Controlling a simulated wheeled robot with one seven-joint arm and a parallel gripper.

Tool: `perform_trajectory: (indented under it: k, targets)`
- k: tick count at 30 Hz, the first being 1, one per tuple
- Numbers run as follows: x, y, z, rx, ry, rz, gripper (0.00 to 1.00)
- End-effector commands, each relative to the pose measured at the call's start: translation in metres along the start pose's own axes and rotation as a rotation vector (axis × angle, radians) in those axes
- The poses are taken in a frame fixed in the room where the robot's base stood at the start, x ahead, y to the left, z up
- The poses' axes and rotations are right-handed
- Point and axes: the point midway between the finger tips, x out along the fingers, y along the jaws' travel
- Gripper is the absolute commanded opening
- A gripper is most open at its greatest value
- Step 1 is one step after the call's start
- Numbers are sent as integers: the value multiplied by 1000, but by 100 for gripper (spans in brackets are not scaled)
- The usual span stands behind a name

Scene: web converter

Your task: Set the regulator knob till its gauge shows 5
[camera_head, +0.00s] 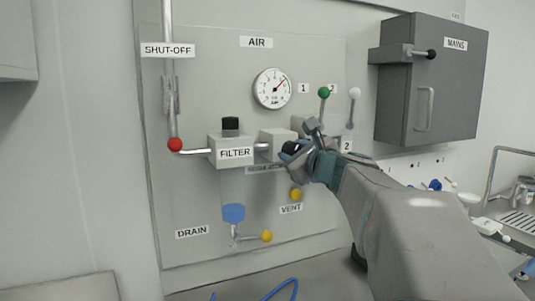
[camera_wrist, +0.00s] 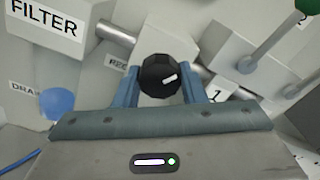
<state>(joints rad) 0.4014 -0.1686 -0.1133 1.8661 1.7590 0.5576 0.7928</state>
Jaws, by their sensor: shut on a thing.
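The regulator knob (camera_wrist: 156,73) is a round black knob with a white index mark, which points right and slightly up in the wrist view. My gripper (camera_wrist: 160,82) has one blue finger on each side of the knob and is shut on it. In the head view the knob (camera_head: 289,147) is partly hidden by my gripper (camera_head: 297,156). The round white air gauge (camera_head: 272,89) is above the regulator. Its needle points up and to the right, towards a small green mark on the rim. Its numbers are too small to read surely.
The filter block (camera_head: 231,152) is left of the regulator. Green (camera_head: 324,92) and white (camera_head: 355,93) valve levers stand up at the right. The yellow vent handle (camera_head: 296,194) is just below my gripper. The grey mains box (camera_head: 431,80) is at the far right.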

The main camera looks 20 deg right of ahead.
Motion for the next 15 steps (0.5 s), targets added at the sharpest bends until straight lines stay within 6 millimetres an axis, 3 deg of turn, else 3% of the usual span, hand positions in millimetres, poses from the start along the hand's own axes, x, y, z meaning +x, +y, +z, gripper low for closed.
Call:
perform_trajectory:
  k: [3, 4, 6, 15]
  targets:
    - [0, 0, -1, 1, 1, 0, 14]
    - [0, 0, -1, 1, 1, 0, 40]
    - [0, 0, -1, 1, 1, 0, 59]
    - [-1, 0, 0, 1, 0, 0, 59]
